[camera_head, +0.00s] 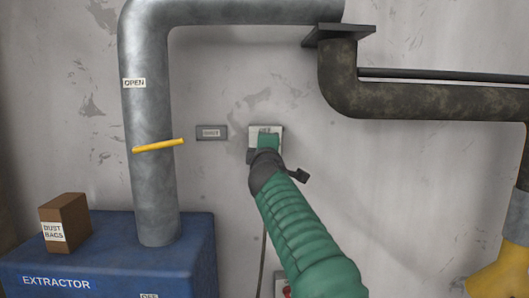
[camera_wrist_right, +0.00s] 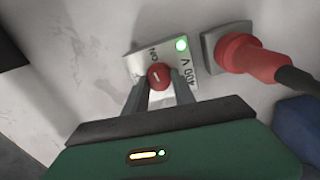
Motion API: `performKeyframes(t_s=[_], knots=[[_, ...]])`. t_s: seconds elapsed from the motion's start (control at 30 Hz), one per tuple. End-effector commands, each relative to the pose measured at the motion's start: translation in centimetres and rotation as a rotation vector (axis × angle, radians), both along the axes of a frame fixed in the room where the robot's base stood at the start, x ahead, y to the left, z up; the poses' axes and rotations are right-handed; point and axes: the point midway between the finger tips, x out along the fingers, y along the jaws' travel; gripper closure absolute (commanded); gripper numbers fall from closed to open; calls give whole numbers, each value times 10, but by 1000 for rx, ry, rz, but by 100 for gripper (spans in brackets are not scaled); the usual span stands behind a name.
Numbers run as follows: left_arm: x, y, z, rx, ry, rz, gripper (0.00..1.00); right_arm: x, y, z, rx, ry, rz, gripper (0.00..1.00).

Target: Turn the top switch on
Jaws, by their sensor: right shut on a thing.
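The top switch is a pale plate (camera_head: 257,130) on the wall, mostly covered by my right gripper (camera_head: 265,150) in the head view. In the right wrist view the plate (camera_wrist_right: 138,65) carries a red round knob (camera_wrist_right: 158,75) with a white mark, the letters "ON" and "400 V", and a lit green lamp (camera_wrist_right: 181,45). The white mark points roughly toward "ON". My right gripper (camera_wrist_right: 160,92) has its two fingers on either side of the knob and is shut on it. My left gripper is out of view.
A red plug (camera_wrist_right: 240,57) with a dark cable sits in a grey socket beside the plate. A pale box with red (camera_head: 282,291) is partly hidden below my right arm. A grey pipe with a yellow lever (camera_head: 158,146) and blue extractor (camera_head: 110,250) stand left; a dark pipe (camera_head: 420,100) runs upper right.

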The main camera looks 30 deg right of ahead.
Motion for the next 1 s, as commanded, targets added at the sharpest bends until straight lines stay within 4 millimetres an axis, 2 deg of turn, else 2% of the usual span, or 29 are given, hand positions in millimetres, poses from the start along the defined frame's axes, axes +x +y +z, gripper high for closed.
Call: performKeyframes(t_s=[0.67, 0.7, 0.83, 1.0], knots=[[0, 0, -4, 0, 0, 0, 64, 0, -1, -2, 59, -33, -1, 100], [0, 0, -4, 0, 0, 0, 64, 0, -1, -2, 59, -33, -1, 66], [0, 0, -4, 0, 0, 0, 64, 0, -1, -2, 58, -32, -1, 50], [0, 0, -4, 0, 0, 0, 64, 0, 0, -1, 57, -33, -2, 48]])
